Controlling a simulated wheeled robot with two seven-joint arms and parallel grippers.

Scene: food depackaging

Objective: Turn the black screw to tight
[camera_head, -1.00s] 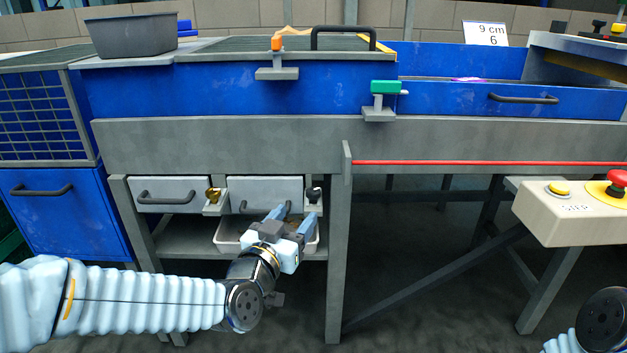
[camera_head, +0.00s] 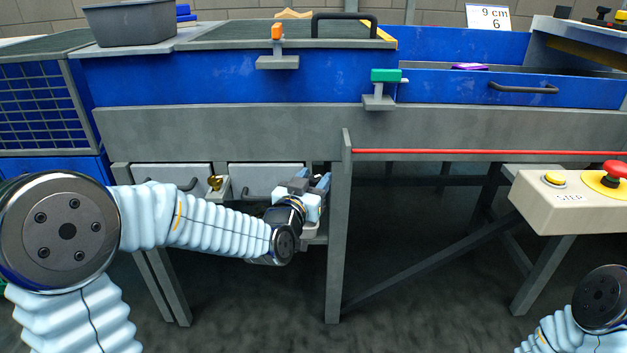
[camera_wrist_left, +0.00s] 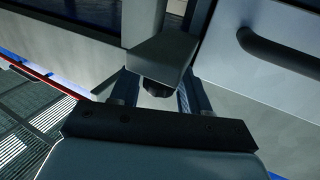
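The black screw (camera_wrist_left: 160,88) shows in the left wrist view as a dark knob under a grey bracket (camera_wrist_left: 163,58). My left gripper (camera_wrist_left: 158,82) is open, with one finger on each side of the knob and a visible gap to each. I cannot tell how deep the knob sits between the fingers. In the head view my left gripper (camera_head: 313,181) is at the right end of the right grey drawer, beside the table leg, and hides the black screw. My right gripper is out of view; only part of my right arm shows at the lower right.
A brass screw (camera_head: 215,183) sits between the left grey drawer (camera_head: 170,176) and the right grey drawer (camera_head: 262,180). The table leg (camera_head: 339,235) stands close right of my left gripper. A control box (camera_head: 565,203) with a red button is at the right.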

